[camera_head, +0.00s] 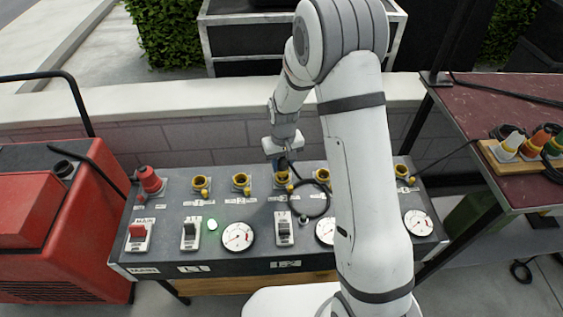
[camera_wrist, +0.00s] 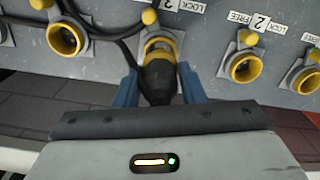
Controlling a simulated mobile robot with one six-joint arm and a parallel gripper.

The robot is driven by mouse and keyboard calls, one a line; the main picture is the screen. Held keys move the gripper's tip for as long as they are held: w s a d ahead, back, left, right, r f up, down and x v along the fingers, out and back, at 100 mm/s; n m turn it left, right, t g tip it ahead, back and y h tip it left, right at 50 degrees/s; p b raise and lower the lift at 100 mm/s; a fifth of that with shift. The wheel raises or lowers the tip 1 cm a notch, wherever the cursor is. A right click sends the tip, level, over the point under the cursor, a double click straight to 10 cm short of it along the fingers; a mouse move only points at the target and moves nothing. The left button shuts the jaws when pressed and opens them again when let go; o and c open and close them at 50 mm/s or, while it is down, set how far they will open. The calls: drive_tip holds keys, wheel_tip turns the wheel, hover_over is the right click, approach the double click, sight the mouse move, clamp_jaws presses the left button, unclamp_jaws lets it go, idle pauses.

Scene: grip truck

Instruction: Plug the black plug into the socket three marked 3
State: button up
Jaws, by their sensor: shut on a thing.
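My gripper (camera_wrist: 158,88) has blue fingers closed on both sides of the black plug (camera_wrist: 158,78). The plug lines up with a yellow-ringed socket (camera_wrist: 160,46), and its front end is at the ring. I cannot tell how deep it sits. A partly cut label that reads 3 (camera_wrist: 169,5) is beside this socket. In the head view my gripper (camera_head: 281,160) points down at the third yellow socket (camera_head: 282,179) from the left, and the plug is mostly hidden. A black cable (camera_head: 318,205) loops from there over the panel.
Socket two (camera_wrist: 245,66) is to the right in the wrist view, and another yellow socket (camera_wrist: 66,38) is to the left. The panel (camera_head: 170,255) carries switches, gauges and a red main plug (camera_head: 150,180). A table (camera_head: 505,125) with colored plugs stands at the right.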

sight(283, 169)
drive_tip(key=shift+f+b, duration=1.25)
drive_tip(key=shift+f, duration=0.4)
drive_tip(key=o, duration=1.1)
drive_tip(key=shift+o, duration=0.6)
drive_tip(key=shift+o, duration=1.1)
drive_tip(key=shift+r, duration=0.1)
drive_tip(key=shift+r+p, duration=1.55)
drive_tip(key=shift+r, duration=0.9)
